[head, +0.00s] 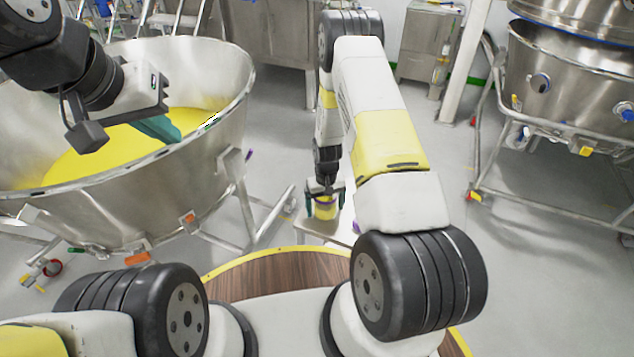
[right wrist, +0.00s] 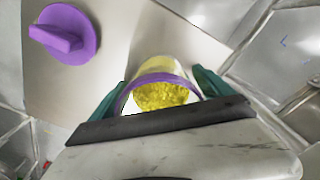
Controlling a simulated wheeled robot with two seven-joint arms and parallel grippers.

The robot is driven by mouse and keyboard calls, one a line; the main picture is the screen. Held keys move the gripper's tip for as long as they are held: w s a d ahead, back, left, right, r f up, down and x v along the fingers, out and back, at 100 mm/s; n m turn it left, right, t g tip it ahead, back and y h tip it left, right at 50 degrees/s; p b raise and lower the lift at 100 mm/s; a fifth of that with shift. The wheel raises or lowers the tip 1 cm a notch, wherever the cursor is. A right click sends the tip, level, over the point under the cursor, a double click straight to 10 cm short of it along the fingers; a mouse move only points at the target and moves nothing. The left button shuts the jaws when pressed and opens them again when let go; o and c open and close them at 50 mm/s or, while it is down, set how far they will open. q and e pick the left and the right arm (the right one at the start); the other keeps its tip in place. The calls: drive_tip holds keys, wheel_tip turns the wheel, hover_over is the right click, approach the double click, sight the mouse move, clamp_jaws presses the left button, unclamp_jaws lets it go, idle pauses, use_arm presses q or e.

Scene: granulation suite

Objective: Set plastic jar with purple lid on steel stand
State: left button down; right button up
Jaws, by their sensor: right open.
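The plastic jar (right wrist: 160,92) is clear, with a purple rim and yellow granules inside. It stands on the flat steel stand (right wrist: 190,25), and in the head view the jar (head: 326,208) shows below my right gripper. A purple lid (right wrist: 63,33) with a raised grip lies on the same steel top, apart from the jar. My right gripper (right wrist: 160,98) is open, its teal fingers on either side of the jar; contact is unclear. My left gripper (head: 157,128) is over the large bowl at the left, showing teal finger parts; its opening is unclear.
The large steel bowl (head: 215,150) of yellow powder stands on a tubular frame at the left. A steel vessel (head: 560,85) on a wheeled frame stands at the right. Cabinets (head: 270,40) line the back. Grey floor between them is clear.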

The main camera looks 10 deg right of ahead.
drive_tip(key=s+r+t+y, duration=0.1)
drive_tip(key=s+r, duration=0.2)
drive_tip(key=r, duration=1.5)
drive_tip(key=s+r+t, duration=0.2)
drive_tip(key=r, duration=1.6)
drive_tip(key=s+a+r+t, duration=0.1)
drive_tip(key=s+r, duration=0.6)
drive_tip(key=s, duration=0.2)
drive_tip(key=s+r+t+y, duration=0.1)
drive_tip(key=s+r+t, duration=0.1)
drive_tip(key=s+r, duration=0.5)
drive_tip(key=s, duration=0.3)
drive_tip(key=shift+s+a+m, duration=0.25)
drive_tip(key=shift+a+m, duration=0.05)
drive_tip(key=shift+a, duration=0.1)
